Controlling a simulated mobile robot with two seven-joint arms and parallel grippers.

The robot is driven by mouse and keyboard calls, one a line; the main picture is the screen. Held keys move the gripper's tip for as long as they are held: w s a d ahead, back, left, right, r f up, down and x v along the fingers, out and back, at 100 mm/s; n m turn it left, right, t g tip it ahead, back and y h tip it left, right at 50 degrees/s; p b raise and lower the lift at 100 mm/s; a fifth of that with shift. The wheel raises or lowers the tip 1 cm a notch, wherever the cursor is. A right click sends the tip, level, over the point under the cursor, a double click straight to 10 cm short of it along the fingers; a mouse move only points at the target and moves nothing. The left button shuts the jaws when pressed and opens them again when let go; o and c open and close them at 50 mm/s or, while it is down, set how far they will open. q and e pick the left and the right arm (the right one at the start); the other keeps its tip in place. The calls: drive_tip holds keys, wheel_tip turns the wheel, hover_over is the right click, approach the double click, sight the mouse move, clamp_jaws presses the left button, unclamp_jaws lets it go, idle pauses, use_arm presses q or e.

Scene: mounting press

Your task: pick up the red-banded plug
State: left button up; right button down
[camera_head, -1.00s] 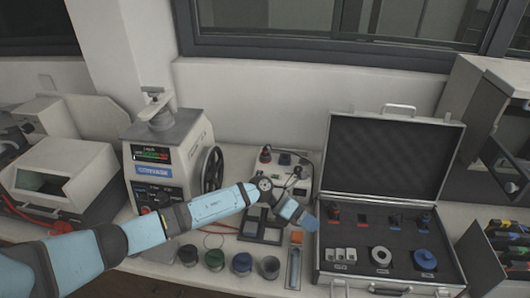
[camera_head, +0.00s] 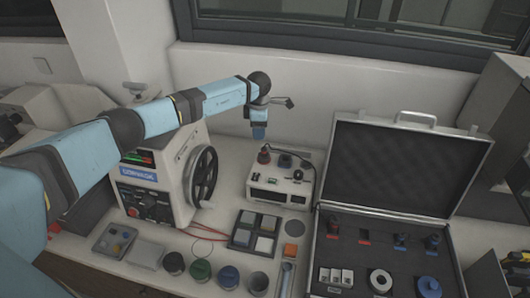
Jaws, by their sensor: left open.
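My left arm reaches in from the left, and my left gripper (camera_head: 288,102) is up in front of the wall, above and behind the white socket unit. It is open and empty, apart from every plug. A dark plug with some red (camera_head: 263,156) stands upright on the left of the socket unit (camera_head: 278,182). Several small plugs stand in the open case's foam: one with red at the left (camera_head: 334,227), another with red (camera_head: 364,236), a blue one (camera_head: 401,242) and a red-and-blue one (camera_head: 432,243). Bands are too small to tell apart. My right gripper is out of view.
The open case (camera_head: 312,255) has its raised lid (camera_head: 400,165) at the back. The press with a handwheel (camera_head: 203,178) stands left of the socket unit.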

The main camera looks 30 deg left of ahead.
use_arm(q)
drive_tip(key=b, duration=0.2)
hover_over(264, 149)
drive_tip(key=a, duration=0.1)
wheel_tip(264, 149, down, 5)
drive_tip(key=f+b, duration=0.2)
drive_tip(key=f, duration=0.1)
drive_tip(key=d+f+b, duration=0.1)
drive_tip(key=f, duration=0.1)
drive_tip(key=shift+w, duration=0.1)
drive_tip(key=shift+w+a+f, duration=0.1)
drive_tip(key=shift+f, duration=0.15)
drive_tip(key=shift+r, duration=0.15)
drive_tip(key=shift+c, duration=1)
drive_tip(key=c, duration=0.7)
